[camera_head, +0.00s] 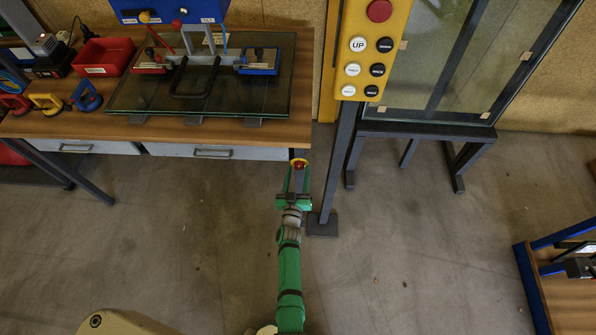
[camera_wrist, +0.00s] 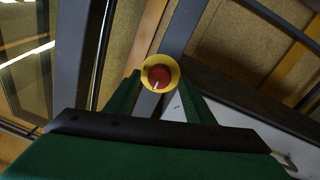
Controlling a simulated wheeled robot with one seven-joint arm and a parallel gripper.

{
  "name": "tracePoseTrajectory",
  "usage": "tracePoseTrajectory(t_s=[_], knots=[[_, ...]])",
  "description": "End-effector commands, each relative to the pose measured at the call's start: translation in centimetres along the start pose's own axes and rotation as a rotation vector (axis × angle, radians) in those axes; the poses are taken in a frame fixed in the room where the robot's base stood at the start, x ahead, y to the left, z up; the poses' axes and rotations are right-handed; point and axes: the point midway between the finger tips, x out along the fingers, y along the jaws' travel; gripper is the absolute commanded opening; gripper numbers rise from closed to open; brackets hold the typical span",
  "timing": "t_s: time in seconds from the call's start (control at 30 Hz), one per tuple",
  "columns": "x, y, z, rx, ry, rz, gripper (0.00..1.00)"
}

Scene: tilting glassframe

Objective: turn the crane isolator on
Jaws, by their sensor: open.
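The crane isolator (camera_head: 299,163) is a red knob on a yellow disc, at the right end of the workbench. In the wrist view the red knob (camera_wrist: 159,76) shows face-on, with a short pale mark on its lower part. My green gripper (camera_head: 298,178) points at it from the near side. Its two fingers are apart, and in the wrist view the gripper (camera_wrist: 160,98) has the knob between its fingertips in the picture. I cannot tell whether the fingers touch the knob or how far it is.
A yellow button panel (camera_head: 371,55) stands on a dark post (camera_head: 338,165) just right of my gripper. The workbench (camera_head: 30,125) carries a glass pane, red bin and suction cups. A glass frame on a stand (camera_head: 425,128) is behind. Floor is clear around my arm.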

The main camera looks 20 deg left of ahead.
Motion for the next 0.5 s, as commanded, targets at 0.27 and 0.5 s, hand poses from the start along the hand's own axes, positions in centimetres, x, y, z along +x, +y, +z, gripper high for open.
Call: tracePoseTrajectory(t_s=[0.27,0.5], knots=[[1.07,-0.04,-0.01,-0.001,0.0,-0.001,0.49],[1.06,-0.03,-0.02,0.0,0.0,-0.001,0.37]])
